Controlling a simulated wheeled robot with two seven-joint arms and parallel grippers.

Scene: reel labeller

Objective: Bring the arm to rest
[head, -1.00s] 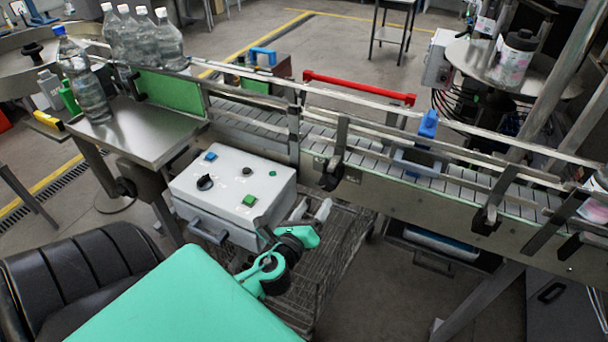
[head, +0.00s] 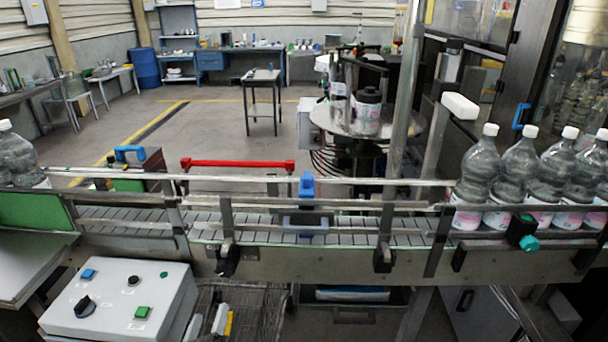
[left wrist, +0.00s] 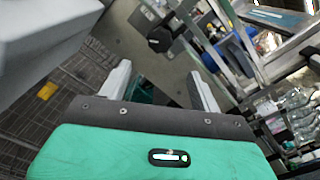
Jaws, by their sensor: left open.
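My teal wrist casing fills the lower part of that view. My right gripper is in neither view.
The conveyor (head: 340,262) with its guide rails crosses the head view beyond the gripper. Several labelled bottles (head: 512,180) stand on its right end. A wire rack (head: 258,310) lies below, beside the control box. Open floor (head: 210,120) lies behind the conveyor.

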